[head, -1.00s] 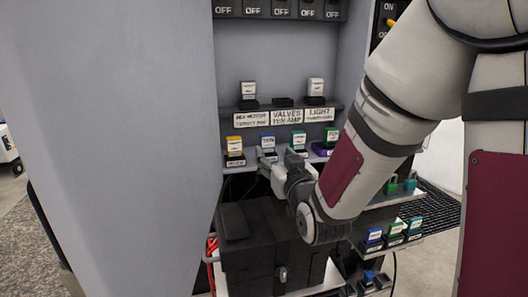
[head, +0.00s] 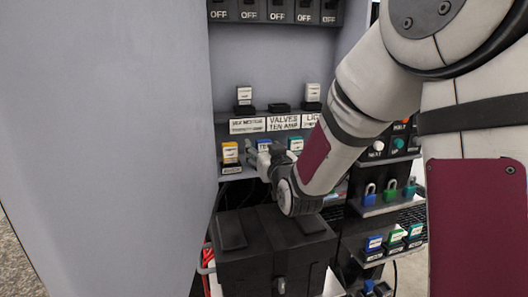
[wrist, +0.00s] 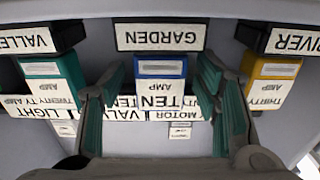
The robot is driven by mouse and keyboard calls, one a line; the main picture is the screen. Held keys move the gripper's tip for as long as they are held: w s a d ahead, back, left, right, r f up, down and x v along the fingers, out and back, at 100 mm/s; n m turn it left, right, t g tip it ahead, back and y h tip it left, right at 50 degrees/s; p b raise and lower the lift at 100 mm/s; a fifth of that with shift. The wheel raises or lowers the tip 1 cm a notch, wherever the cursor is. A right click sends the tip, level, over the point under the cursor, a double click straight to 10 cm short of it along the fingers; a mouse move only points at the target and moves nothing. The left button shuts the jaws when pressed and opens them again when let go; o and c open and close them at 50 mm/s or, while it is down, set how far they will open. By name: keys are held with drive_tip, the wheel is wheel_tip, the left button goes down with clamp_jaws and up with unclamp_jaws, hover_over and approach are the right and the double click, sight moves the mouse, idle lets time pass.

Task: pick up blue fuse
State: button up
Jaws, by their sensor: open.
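The blue fuse (wrist: 160,68), with a "TEN AMP" label, stands in the middle of the wrist view, in the slot marked GARDEN (wrist: 160,37). In the head view the blue fuse (head: 264,144) is on the lower shelf, partly hidden by my gripper (head: 262,158). In the wrist view my gripper (wrist: 161,78) is open, with one green-padded finger on each side of the fuse and a gap on both sides. How far the fingertips reach along the fuse is hard to tell.
A yellow fuse (wrist: 272,80) and a teal fuse (wrist: 52,80) flank the blue one, close outside the fingers. A black box (head: 270,250) sits below my arm. A large grey panel (head: 100,150) stands left. Another blue fuse (head: 374,243) is lower right.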

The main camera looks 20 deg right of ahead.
sight(264, 141)
drive_tip(key=shift+c, duration=0.3)
drive_tip(key=c, duration=1.2)
drive_tip(key=shift+w+r, duration=0.1)
drive_tip(key=shift+r, duration=0.85)
drive_tip(key=shift+s+r+b, duration=0.35)
drive_tip(key=shift+r+b, duration=0.1)
drive_tip(key=shift+r, duration=0.45)
drive_tip(key=s+d+r+p, duration=0.1)
drive_tip(key=s+p, duration=0.7)
drive_tip(key=s, duration=0.7)
drive_tip(key=shift+s+d+r, duration=0.15)
drive_tip(key=shift+s, duration=0.05)
